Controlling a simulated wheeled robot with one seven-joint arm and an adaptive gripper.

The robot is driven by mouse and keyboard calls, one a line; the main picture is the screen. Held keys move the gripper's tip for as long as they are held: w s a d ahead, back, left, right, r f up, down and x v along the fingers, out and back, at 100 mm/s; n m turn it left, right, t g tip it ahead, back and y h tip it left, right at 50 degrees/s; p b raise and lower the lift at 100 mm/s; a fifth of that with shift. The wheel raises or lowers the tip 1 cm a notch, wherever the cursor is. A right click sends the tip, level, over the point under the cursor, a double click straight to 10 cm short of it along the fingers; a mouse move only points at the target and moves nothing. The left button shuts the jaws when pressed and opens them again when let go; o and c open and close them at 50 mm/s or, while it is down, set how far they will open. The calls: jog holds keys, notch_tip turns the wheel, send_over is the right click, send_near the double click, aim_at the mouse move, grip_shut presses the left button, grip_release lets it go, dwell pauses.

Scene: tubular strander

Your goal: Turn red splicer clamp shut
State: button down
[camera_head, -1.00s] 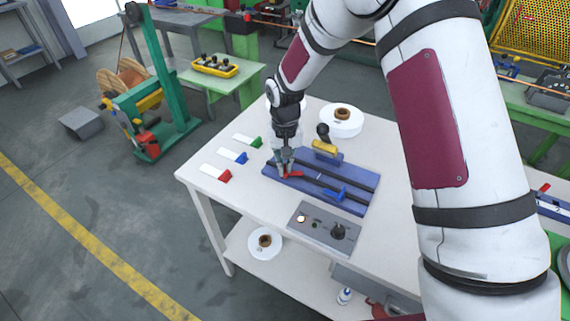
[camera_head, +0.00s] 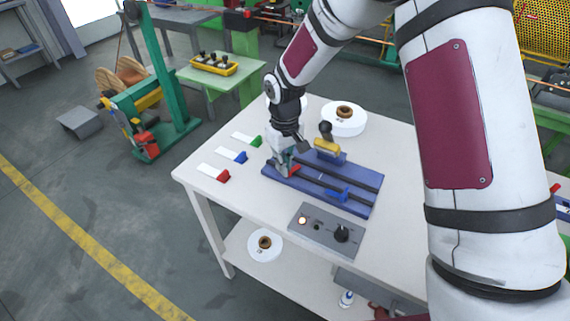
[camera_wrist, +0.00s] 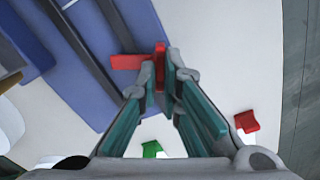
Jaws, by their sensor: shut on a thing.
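The blue splicer base (camera_head: 312,190) lies on the white table and has dark rails along it. The red splicer clamp (camera_head: 294,169) sits at its left end, partly hidden by my gripper (camera_head: 281,170). In the wrist view the red clamp (camera_wrist: 127,62) shows as a bar pointing left, with an upright red part between my fingertips (camera_wrist: 163,76). My gripper is shut on that red part, over the edge of the blue base.
A grey control box (camera_head: 325,231) with a black knob lies in front of the base. A yellow-handled part (camera_head: 327,146) stands behind it. Red (camera_head: 222,175), blue (camera_head: 240,157) and green (camera_head: 255,141) tipped pieces lie left. A white spool (camera_head: 345,119) sits at the back.

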jog(key=n+b, duration=0.1)
jog(key=n, duration=0.3)
jog(key=shift+n, duration=0.4)
dwell(0.4)
jog(key=c, duration=1.8)
grip_release()
jog(key=shift+o, duration=0.2)
notch_tip(320, 180, up, 12)
jog(key=shift+s+r, duration=0.1)
